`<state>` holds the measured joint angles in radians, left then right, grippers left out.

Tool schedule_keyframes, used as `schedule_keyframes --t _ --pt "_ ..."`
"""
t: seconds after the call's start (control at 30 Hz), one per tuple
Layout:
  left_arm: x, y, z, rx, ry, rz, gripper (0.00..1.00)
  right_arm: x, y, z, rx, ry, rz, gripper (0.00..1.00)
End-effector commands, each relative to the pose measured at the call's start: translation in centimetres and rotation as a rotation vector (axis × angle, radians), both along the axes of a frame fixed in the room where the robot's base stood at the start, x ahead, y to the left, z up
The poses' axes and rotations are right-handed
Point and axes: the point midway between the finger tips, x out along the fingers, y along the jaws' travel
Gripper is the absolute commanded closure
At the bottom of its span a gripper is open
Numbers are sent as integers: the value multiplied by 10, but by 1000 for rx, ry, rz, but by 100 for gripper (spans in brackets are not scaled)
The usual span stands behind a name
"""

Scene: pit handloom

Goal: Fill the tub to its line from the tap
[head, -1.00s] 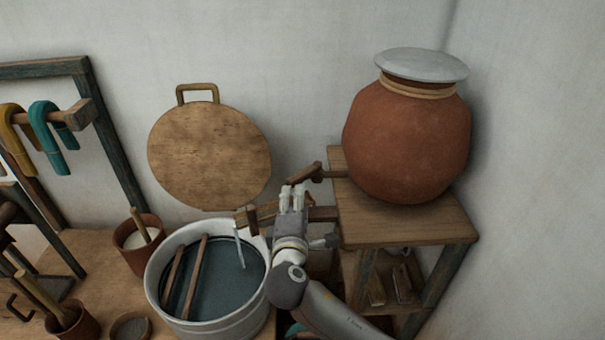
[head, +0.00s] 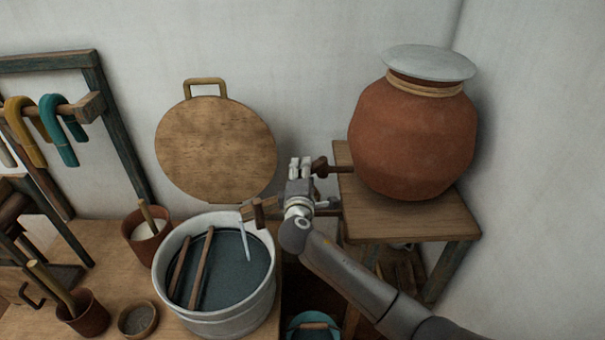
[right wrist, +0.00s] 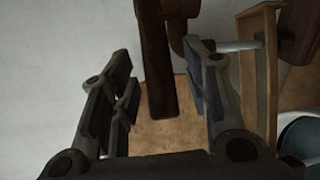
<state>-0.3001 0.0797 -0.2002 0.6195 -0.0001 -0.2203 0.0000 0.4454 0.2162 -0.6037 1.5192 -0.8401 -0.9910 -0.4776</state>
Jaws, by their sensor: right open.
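The pale round tub (head: 262,301) stands at the right end of the wooden bench, with dark liquid inside below its rim. I cannot make out its line. A thin pale stream (head: 245,242) falls from the end of a wooden chute (head: 257,212) into the tub. The wooden tap (head: 322,168) sticks out left from the clay pot (head: 412,140). My right gripper (head: 300,163) is open beside the tap and covers part of it. In the right wrist view, a dark wooden bar (right wrist: 156,70) shows between the open fingers (right wrist: 163,100). My left gripper is not in view.
Two wooden sticks (head: 200,270) lean in the tub. A round wooden lid (head: 215,148) is by the wall behind it. The pot sits on a wooden stand (head: 400,222). Cups (head: 88,318) and a small bowl (head: 138,319) crowd the bench left of the tub.

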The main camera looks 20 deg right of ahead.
Motion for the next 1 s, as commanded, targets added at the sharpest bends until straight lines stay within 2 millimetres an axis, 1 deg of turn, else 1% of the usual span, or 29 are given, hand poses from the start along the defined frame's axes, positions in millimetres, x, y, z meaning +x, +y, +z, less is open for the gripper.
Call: schedule_keyframes --t 0.17,0.5,0.77,0.87,1.0 --pt "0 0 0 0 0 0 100 0 0 0 0 0 0 57" --pt "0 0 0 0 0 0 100 0 0 0 0 0 0 100" --pt "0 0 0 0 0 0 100 -1 -1 0 -1 0 1 100" --pt "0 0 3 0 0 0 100 -3 -5 0 0 2 7 100" --pt "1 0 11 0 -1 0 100 -9 -19 1 -3 3 34 100"
